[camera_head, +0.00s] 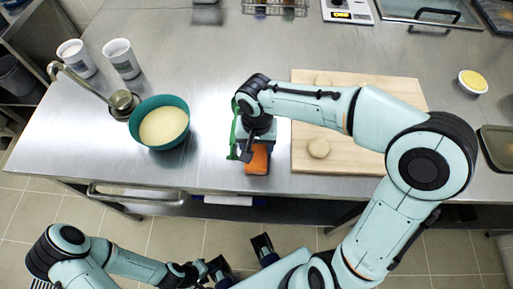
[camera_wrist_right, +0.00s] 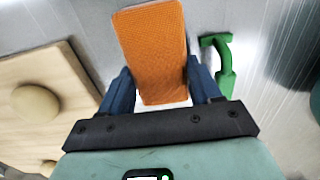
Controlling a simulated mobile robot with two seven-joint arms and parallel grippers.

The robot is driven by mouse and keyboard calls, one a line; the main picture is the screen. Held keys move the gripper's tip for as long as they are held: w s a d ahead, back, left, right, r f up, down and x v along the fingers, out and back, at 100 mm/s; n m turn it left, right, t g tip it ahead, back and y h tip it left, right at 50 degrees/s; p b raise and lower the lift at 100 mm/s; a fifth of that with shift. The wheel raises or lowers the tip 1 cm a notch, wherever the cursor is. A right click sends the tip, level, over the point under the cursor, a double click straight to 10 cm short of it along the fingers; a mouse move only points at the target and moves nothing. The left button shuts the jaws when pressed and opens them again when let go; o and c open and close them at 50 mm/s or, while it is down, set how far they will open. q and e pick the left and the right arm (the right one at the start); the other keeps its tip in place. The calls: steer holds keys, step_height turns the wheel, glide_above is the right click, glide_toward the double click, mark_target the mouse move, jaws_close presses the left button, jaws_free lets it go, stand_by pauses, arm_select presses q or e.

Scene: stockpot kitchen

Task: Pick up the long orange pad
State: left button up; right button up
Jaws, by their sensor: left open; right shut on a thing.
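The long orange pad (camera_head: 258,159) is at the front edge of the steel table, left of the wooden board. In the right wrist view the pad (camera_wrist_right: 153,45) sits between the two blue fingers of my right gripper (camera_wrist_right: 162,88), which is shut on it. In the head view the right wrist partly hides the pad. I cannot tell whether it touches the table. My left gripper (camera_head: 241,258) is open and empty, low in front of the table.
A green handled object (camera_head: 235,138) lies close to the left of my right gripper. A wooden board (camera_head: 350,163) with dough pieces (camera_head: 319,148) is to the right. A teal bowl (camera_head: 159,123), a ladle (camera_head: 122,99) and two white cups (camera_head: 121,58) are to the left.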

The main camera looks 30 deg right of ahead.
mark_target(257, 147)
arm_select(q)
steer(key=r+p, duration=0.1)
steer(key=w+r+p, duration=0.1)
steer(key=r+p, duration=0.1)
steer(key=r, duration=0.1)
steer(key=shift+w+p, duration=0.25)
steer(key=shift+p, duration=0.15)
arm_select(e)
step_height(257, 147, up, 20)
steer(key=shift+o, duration=0.7)
arm_select(q)
steer(key=shift+s, duration=0.1)
arm_select(e)
steer(key=shift+s, duration=0.1)
